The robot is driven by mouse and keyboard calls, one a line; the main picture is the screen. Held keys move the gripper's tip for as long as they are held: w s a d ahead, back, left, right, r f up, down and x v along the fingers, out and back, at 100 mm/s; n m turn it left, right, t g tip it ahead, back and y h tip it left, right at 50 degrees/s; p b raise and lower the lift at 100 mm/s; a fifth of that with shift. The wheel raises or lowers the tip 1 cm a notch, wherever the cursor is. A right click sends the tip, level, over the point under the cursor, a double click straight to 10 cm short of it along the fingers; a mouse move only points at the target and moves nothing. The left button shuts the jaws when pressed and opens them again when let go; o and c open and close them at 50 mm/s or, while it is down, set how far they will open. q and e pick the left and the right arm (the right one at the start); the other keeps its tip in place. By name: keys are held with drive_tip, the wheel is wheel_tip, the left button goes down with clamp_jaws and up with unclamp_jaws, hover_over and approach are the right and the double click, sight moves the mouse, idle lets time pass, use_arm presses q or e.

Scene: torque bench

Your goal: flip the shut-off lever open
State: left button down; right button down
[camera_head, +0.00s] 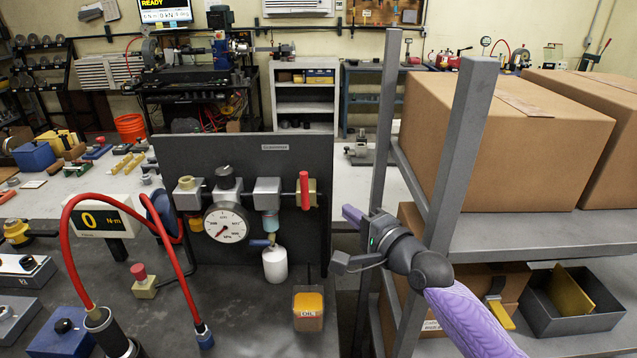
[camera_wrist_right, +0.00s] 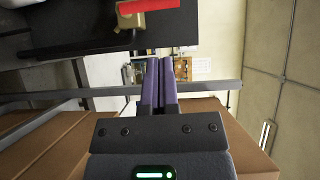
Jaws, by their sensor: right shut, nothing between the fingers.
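The shut-off lever (camera_head: 304,190) is a red handle on a brass-coloured valve body (camera_head: 313,199) at the right end of the dark panel. It stands upright in the head view. In the right wrist view the red lever (camera_wrist_right: 150,6) and its brass body (camera_wrist_right: 130,21) show at the top edge, partly cut off. My right gripper (camera_head: 347,212) has purple fingers and is to the right of the lever, slightly lower in the picture and apart from it. In the right wrist view its fingers (camera_wrist_right: 158,62) are together with nothing between them. My left gripper is not in view.
The panel (camera_head: 240,153) carries a round gauge (camera_head: 226,223) and a white bowl (camera_head: 275,263). A grey shelf post (camera_head: 463,125) and a large cardboard box (camera_head: 500,130) stand close beside my right arm. A red hose (camera_head: 75,265) curves at the left. An oil container (camera_head: 308,307) stands below the lever.

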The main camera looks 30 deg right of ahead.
sight(305, 187)
drive_tip(key=w+b, duration=0.2)
drive_tip(key=w, duration=0.8)
drive_tip(key=shift+a, duration=0.2)
drive_tip(key=shift+f, duration=0.1)
